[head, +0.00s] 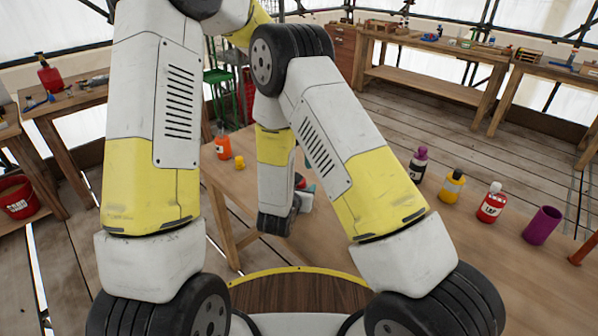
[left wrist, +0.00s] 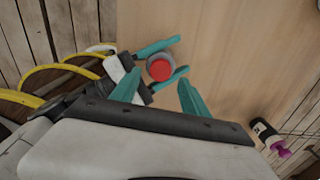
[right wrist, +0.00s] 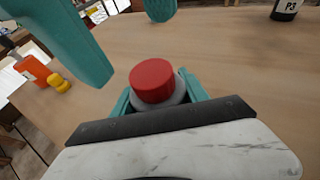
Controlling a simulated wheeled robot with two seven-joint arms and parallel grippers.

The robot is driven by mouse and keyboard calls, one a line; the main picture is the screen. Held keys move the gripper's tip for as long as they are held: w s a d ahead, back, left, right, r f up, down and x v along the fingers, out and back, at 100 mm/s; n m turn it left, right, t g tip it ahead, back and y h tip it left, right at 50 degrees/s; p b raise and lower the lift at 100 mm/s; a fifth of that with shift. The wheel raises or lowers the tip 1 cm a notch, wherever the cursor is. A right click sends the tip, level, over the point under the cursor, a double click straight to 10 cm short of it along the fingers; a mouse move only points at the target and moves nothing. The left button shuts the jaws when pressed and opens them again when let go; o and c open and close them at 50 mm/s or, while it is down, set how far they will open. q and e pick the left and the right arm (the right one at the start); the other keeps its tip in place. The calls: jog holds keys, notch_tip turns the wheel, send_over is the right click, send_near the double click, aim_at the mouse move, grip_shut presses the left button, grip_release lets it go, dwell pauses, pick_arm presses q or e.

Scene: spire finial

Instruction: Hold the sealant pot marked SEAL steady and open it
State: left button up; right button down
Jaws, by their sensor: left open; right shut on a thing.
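A pot with a red lid (left wrist: 160,69) and a grey body stands on the wooden table in the left wrist view. Its lid also shows in the right wrist view (right wrist: 152,80); no SEAL mark is visible on it. My right gripper (right wrist: 156,88) is shut on the pot's body below the lid, with a teal finger on either side. My left gripper (left wrist: 160,80) is open and empty, its two teal fingers spread to either side of the pot and apart from the lid. In the head view my arms hide most of the pot and both grippers.
On the table stand an orange bottle (head: 222,147), a small yellow item (head: 239,162), a black bottle with purple cap (head: 418,165), a yellow bottle (head: 452,186), a red bottle (head: 491,204) and a purple cylinder (head: 542,225). Bare tabletop surrounds the pot.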

pick_arm(q)
jog(key=shift+r, duration=0.3)
jog(key=shift+c, duration=0.6)
notch_tip(320, 180, up, 3)
jog(key=m, duration=0.3)
jog(key=shift+f, duration=4.05)
grip_shut()
jog(key=n, duration=0.6)
jog(key=shift+w, duration=0.1)
jog(key=shift+o, duration=1.2)
grip_release()
jog(key=shift+o, duration=0.3)
